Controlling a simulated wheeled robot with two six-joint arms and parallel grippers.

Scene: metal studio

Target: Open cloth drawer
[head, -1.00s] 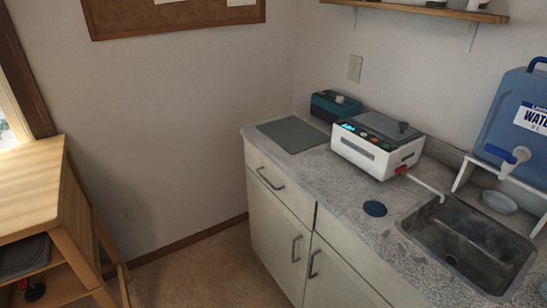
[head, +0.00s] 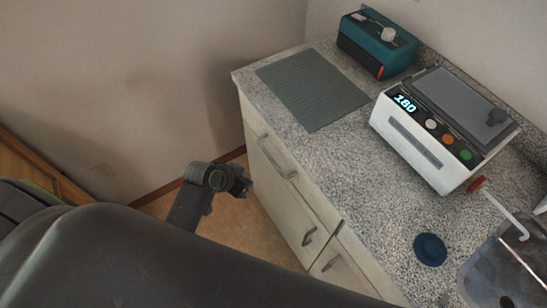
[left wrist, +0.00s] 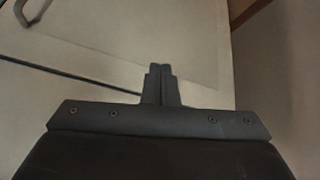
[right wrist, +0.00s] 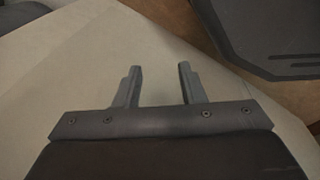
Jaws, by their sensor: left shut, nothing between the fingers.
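The pale drawer front (head: 262,137) at the top of the cabinet's left section looks flush with the cabinet, with a grey bar handle (head: 277,160) across it. My left gripper (head: 243,184) is just left of the drawer front, below the handle's level in the picture, apart from the handle. In the left wrist view its fingers (left wrist: 159,72) are shut and empty before pale cabinet panels; a metal handle (left wrist: 24,16) shows at upper left, but I cannot tell which one. My right gripper (right wrist: 159,78) is open and empty over a pale surface; it is not in the head view.
On the granite counter (head: 350,165) are a grey-green mat (head: 312,88), a teal device (head: 376,45), a white device (head: 430,135) and a blue disc (head: 430,249). A sink (head: 505,275) is at right. Door handles (head: 309,236) sit below the drawer. Brown floor lies left of the cabinet.

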